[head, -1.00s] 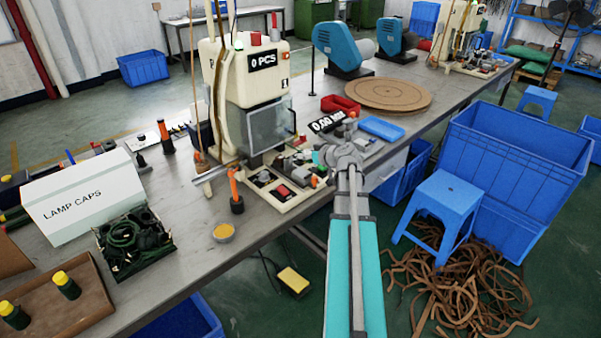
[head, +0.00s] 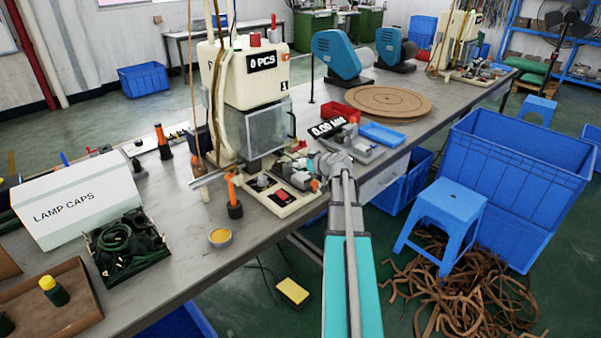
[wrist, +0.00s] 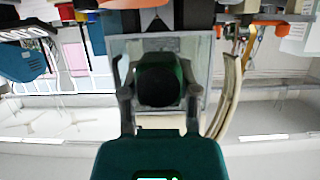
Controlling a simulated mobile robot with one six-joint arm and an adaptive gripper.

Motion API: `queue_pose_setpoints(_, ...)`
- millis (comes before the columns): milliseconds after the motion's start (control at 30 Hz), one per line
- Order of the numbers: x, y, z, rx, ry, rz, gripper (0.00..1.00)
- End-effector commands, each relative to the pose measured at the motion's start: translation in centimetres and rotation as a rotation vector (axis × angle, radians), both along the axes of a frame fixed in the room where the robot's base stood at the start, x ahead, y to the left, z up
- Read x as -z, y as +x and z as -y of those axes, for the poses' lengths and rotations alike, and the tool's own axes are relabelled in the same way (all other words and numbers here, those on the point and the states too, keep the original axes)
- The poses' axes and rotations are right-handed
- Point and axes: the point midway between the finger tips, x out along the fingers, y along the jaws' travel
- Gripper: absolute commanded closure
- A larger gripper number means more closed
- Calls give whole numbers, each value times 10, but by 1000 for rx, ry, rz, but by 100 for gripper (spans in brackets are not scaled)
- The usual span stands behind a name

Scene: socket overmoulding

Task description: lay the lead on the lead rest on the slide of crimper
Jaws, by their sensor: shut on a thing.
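My gripper (wrist: 159,66) is shut on a dark green rounded bundle (wrist: 159,82), which appears to be the lead. The fingers lie on either side of it in the wrist view. The crimper seems to be the cream machine (head: 238,78) with a clear guard (head: 268,131); its guard and front stand behind the bundle in the wrist view. In the head view my arm reaches the right side of the machine's base, and my wrist hides most of the gripper and the lead. I cannot make out the slide or lead rest clearly.
A small torque display (head: 327,128), a blue tray (head: 382,133) and a round wooden board (head: 375,99) lie to the right. A black crate (head: 128,256) holds green coils.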

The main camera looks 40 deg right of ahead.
Motion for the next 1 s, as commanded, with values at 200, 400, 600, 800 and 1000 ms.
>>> queue_pose_setpoints(200,8,5,2,-1,0,0,100)
queue_pose_setpoints(400,25,8,2,-1,0,0,100)
queue_pose_setpoints(600,38,8,2,-1,0,0,100)
queue_pose_setpoints(800,41,8,2,-1,0,0,100)
queue_pose_setpoints(1000,40,8,2,-1,0,0,100)
